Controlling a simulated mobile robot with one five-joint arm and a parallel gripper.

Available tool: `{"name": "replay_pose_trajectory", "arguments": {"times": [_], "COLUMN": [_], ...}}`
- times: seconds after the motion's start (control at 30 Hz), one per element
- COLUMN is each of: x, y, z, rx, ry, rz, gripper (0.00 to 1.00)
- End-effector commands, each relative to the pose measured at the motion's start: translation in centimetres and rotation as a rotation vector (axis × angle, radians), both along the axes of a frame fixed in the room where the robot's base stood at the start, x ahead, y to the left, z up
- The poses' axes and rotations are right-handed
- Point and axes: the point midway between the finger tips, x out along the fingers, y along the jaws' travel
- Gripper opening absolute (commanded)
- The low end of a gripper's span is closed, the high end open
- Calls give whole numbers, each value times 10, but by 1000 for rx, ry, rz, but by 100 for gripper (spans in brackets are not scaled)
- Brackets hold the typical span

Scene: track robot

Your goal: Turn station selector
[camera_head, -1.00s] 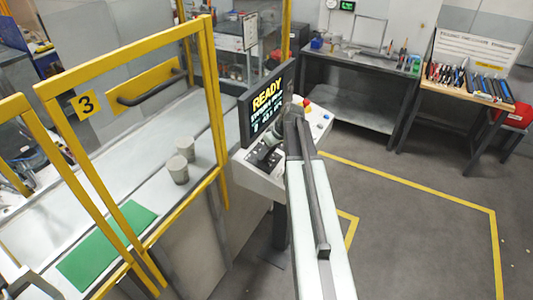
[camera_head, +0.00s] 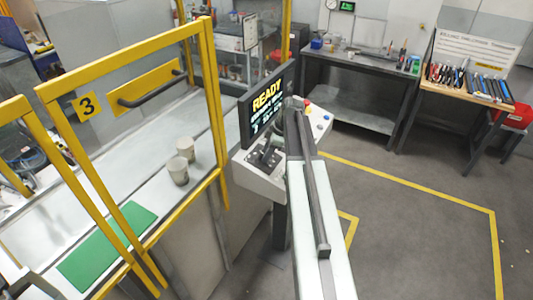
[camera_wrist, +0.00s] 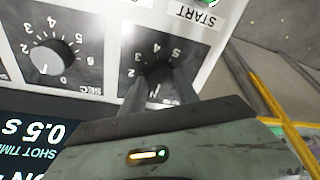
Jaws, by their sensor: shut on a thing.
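In the wrist view the control panel (camera_wrist: 88,11) appears upside down. The station selector (camera_wrist: 157,71) is a dark knob on a dark plate with a ring of numbers, below the START label in the picture. My gripper (camera_wrist: 156,82) is shut on this knob, one finger on each side. The fingers hide part of the knob and some numbers, so I cannot read its setting. In the head view the panel (camera_head: 250,180) stands under a black screen (camera_head: 266,104) reading READY. My arm hides part of the panel there.
A second round knob (camera_wrist: 46,56) marked SEC sits beside the selector. The green START button (camera_wrist: 208,2) is at the picture's top edge. Floor to the right is clear.

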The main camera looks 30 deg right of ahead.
Motion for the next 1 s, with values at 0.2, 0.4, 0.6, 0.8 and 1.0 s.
{"name": "replay_pose_trajectory", "arguments": {"times": [0.2, 0.4, 0.6, 0.8, 1.0], "x": [-1, -1, -1, -1, 0], "y": [-1, -1, -1, -1, 0], "z": [0, -1, -1, -1, 0], "rx": [-17, -22, -23, -23, -22], "ry": [-6, -8, -9, -8, -10], "rz": [66, 88, 90, 90, 89], "gripper": [0, 0, 0, 48, 59]}}
